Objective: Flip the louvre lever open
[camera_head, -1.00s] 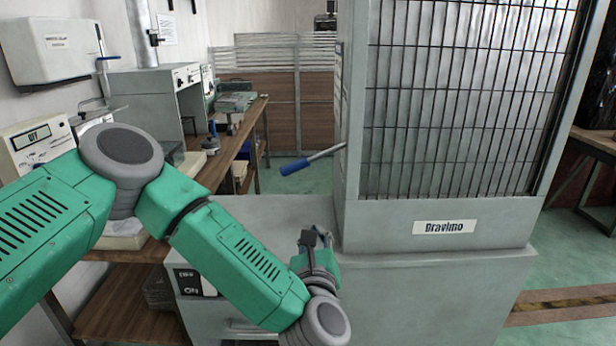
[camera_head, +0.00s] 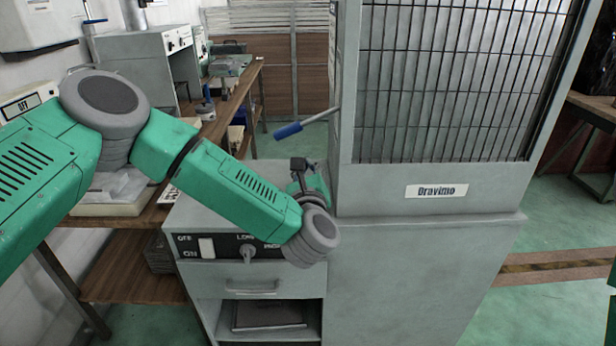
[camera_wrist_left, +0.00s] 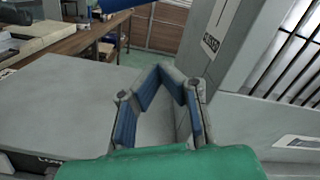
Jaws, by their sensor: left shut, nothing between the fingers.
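The louvre lever (camera_head: 288,130) has a blue grip on a metal shaft. It sticks out from the left side of the grey cabinet (camera_head: 345,190) and slopes down to the left. My left gripper (camera_head: 299,164) is just below it in the head view, apart from it, above the grey worktop. In the left wrist view its fingers (camera_wrist_left: 172,72) meet at the tips with nothing between them. A blue piece of the lever grip (camera_wrist_left: 118,2) shows at the top edge there. The louvre panel (camera_head: 445,80) sits behind a dark grille. My right gripper is out of sight.
A label plate (camera_head: 436,191) is on the cabinet front. A control panel with a switch and knob (camera_head: 247,252) is below my left forearm. A wooden bench (camera_head: 225,105) with equipment stands at the left. Open floor lies beyond the lever.

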